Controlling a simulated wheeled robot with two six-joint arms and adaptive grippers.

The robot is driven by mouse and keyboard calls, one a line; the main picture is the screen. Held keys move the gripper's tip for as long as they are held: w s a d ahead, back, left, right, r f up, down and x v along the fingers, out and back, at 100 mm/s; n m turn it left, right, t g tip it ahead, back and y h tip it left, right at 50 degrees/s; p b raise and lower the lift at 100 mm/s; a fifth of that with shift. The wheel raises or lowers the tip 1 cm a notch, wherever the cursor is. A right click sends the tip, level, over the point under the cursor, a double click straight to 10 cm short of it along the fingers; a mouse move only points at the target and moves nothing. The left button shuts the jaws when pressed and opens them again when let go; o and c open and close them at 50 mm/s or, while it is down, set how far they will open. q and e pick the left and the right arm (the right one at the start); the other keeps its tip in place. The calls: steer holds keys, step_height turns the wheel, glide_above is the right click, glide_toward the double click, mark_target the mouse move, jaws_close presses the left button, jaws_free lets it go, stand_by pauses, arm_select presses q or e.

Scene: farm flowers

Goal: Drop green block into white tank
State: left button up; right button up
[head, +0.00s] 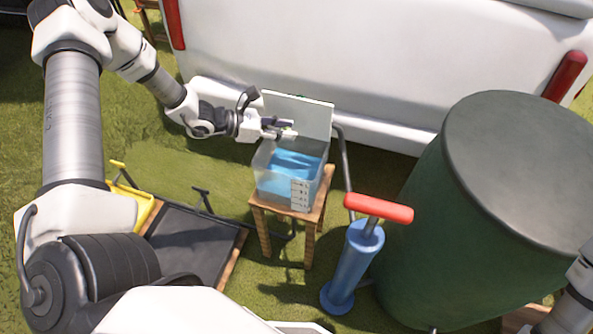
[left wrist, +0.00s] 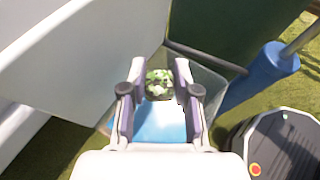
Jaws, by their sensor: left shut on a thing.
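The white tank (head: 268,181) stands on a small wooden stool. It is see-through, holds blue water, and its pale lid (head: 308,112) stands open at the back. My left gripper (head: 287,132) is above the tank's open top, near the lid. In the left wrist view, its fingers (left wrist: 159,84) are shut on the green block (left wrist: 159,82), which looks mottled green and white. The blue water (left wrist: 160,122) shows below it in that view. The block is mostly hidden by the fingers in the head view. My right gripper is not in view.
A blue pump (head: 352,265) with a red handle stands right of the stool (head: 310,232). A large dark green barrel (head: 470,220) is farther right. A white vehicle (head: 380,60) is close behind the tank. A dark flatbed cart (head: 195,240) lies on the grass at left.

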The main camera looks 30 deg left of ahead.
arm_select(q)
step_height(320, 180, down, 6)
steer(key=b, duration=0.3)
steer(key=shift+r, duration=0.2)
steer(key=o, duration=1)
steer(key=shift+a, duration=0.1)
steer(key=v, duration=0.7)
steer(key=shift+s, duration=0.2)
steer(key=shift+a, duration=0.15)
